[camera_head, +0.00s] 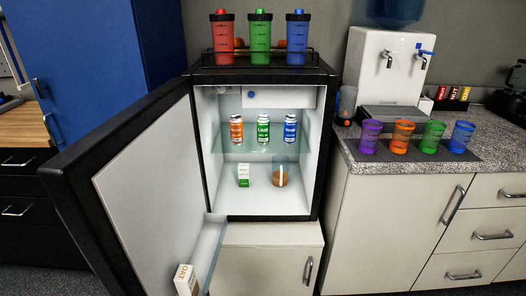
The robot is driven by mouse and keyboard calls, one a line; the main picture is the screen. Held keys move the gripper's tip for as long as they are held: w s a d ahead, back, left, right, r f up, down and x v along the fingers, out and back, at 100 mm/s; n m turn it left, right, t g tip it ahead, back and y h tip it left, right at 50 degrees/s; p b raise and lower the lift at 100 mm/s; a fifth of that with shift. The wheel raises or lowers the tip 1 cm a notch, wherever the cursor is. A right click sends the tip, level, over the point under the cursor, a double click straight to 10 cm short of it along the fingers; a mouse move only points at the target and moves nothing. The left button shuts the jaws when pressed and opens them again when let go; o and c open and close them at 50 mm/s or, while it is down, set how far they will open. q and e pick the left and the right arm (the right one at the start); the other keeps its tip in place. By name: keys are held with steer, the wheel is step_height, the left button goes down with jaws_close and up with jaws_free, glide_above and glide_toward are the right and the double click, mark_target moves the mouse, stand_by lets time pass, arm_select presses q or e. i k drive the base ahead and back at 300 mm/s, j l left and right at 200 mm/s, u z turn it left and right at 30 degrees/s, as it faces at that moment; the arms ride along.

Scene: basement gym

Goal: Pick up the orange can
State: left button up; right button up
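The orange can (236,129) stands upright on the upper glass shelf inside the open small fridge. It is the leftmost of three cans, with a green can (263,128) and a blue can (290,128) to its right. Neither of my grippers shows in the head view.
The fridge door (150,190) is swung open to the left, with a carton (185,280) at its lower edge. A small carton (243,176) and a glass container (279,175) stand below the cans. Shaker bottles (260,38) stand on top. A counter (500,150) with colored cups is at right.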

mark_target(236, 121)
steer(key=i+l+u, duration=0.35)
steer(key=l, duration=0.4)
steer(key=i+l+u, duration=0.15)
steer(key=l, duration=0.3)
steer(key=k+j+z, duration=0.1)
steer(key=j, duration=0.25)
steer(key=j+z, duration=0.1)
steer(key=j, duration=0.25)
steer(key=k+j+z, duration=0.1)
steer(key=j, duration=0.25)
steer(key=k+j+z, duration=0.1)
steer(key=j, duration=0.25)
steer(key=k+j+z, duration=0.1)
steer(key=k+j, duration=0.1)
steer(key=j, duration=0.1)
